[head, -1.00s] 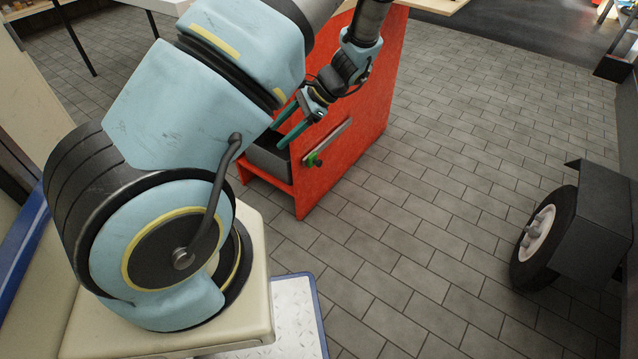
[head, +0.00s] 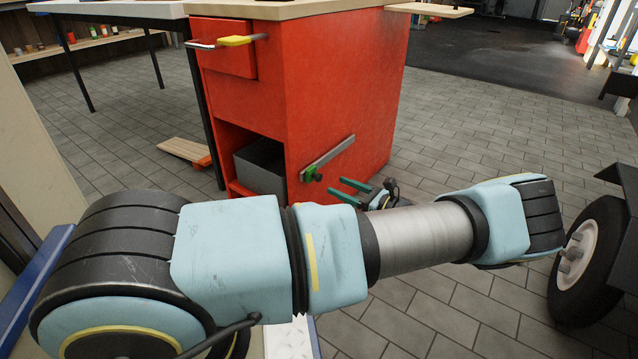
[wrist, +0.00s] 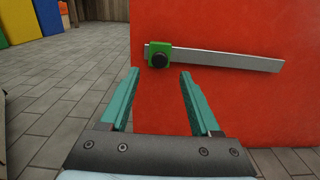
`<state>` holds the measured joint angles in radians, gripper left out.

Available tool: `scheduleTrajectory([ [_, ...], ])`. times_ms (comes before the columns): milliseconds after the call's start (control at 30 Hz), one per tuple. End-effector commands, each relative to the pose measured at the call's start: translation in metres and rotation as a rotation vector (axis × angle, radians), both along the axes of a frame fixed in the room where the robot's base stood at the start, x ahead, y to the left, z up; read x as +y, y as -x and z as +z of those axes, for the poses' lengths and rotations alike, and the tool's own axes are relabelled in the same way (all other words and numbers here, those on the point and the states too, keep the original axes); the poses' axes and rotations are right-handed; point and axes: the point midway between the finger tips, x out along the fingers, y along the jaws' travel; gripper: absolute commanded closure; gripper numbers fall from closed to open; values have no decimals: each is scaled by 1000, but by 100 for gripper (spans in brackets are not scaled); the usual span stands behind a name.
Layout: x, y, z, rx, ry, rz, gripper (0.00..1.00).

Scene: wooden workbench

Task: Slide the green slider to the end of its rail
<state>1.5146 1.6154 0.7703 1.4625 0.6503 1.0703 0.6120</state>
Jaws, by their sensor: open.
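The green slider (head: 312,174) sits at the lower left end of a grey metal rail (head: 332,156) on the side of the red cabinet. The rail slopes up to the right in the head view. In the wrist view the green slider (wrist: 159,54) has a black round knob, and the rail (wrist: 225,60) runs off to its right. My gripper (head: 338,189) has teal fingers, open and empty, just right of and below the slider. In the wrist view my gripper (wrist: 160,72) has its fingertips on either side below the slider, apart from it.
The red cabinet (head: 350,90) has a wooden top and a yellow-handled drawer. A grey bin (head: 261,166) sits in its lower opening. A black wheel (head: 585,260) stands at the right. Tiled floor (head: 455,140) is clear right of the cabinet.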

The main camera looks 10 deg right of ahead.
Motion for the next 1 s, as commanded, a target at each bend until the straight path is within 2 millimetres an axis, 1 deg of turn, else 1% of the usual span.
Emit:
scheduleTrajectory([
  [33,8,-7,-2,-1,-1,4,36],
  [200,30,-31,-3,-1,-1,4,36],
  [400,49,-51,-2,1,1,4,36],
  [600,57,-59,-1,1,2,3,36],
  [833,57,-59,0,1,2,3,36],
  [867,57,-59,0,1,2,3,37],
  [1000,57,-59,0,1,2,3,53],
])
